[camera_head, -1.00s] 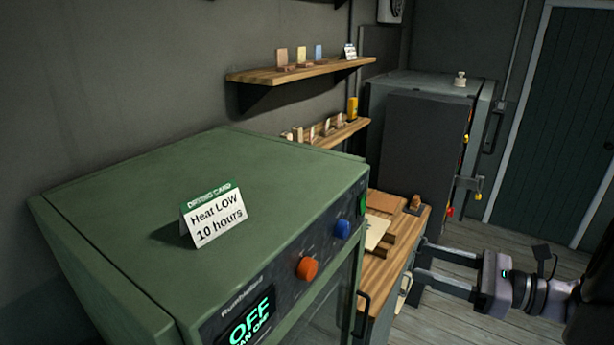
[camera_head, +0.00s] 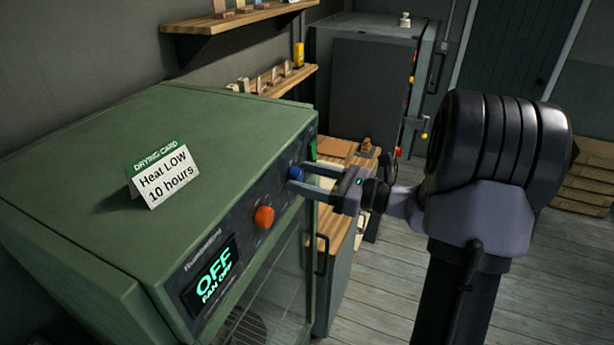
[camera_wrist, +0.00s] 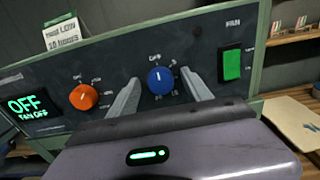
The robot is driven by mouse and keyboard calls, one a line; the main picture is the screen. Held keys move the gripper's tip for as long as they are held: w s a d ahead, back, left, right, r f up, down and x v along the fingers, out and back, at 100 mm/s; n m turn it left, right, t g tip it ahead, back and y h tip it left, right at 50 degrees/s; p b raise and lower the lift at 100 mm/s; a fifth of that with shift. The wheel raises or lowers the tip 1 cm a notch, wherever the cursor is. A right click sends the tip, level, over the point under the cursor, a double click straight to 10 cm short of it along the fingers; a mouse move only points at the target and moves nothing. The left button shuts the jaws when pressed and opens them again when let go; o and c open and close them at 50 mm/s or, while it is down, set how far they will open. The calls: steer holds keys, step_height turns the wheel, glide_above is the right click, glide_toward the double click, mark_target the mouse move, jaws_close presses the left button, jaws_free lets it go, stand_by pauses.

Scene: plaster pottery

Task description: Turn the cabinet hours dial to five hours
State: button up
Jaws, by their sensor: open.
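The green drying cabinet (camera_head: 110,130) fills the left of the head view. Its blue dial (camera_head: 296,173) sits on the dark front panel, right of an orange dial (camera_head: 264,216). In the wrist view the blue dial (camera_wrist: 160,81) has a white mark near the top of its scale, and its small labels are hard to read. My gripper (camera_head: 308,180) is open, with one finger on each side of the blue dial. In the wrist view the fingers (camera_wrist: 160,95) look apart from the dial. The display (camera_head: 213,275) reads OFF and FAN OFF.
A card (camera_head: 163,175) on the cabinet reads "Heat LOW 10 hours". A green fan switch (camera_wrist: 231,65) is right of the blue dial. A wooden bench (camera_head: 340,210) stands beyond the cabinet, and a dark kiln-like cabinet (camera_head: 370,90) stands behind. Open floor lies to the right.

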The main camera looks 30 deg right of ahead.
jaws_close()
steer(key=m+p, duration=0.2)
steer(key=p, duration=0.1)
steer(key=m+p, duration=0.1)
steer(key=m, duration=0.1)
steer(key=shift+d+r+p, duration=0.1)
steer(key=shift+r+p, duration=0.15)
steer(key=shift+p, duration=0.15)
steer(key=m+p, duration=0.3)
steer(key=m, duration=0.1)
steer(key=shift+f+p, duration=0.1)
steer(key=shift+p, duration=0.2)
steer(key=shift+w+f+m+p, duration=0.1)
steer(key=shift+m+p, duration=0.5)
steer(key=shift+m, duration=0.1)
steer(key=shift+f, duration=0.1)
jaws_free()
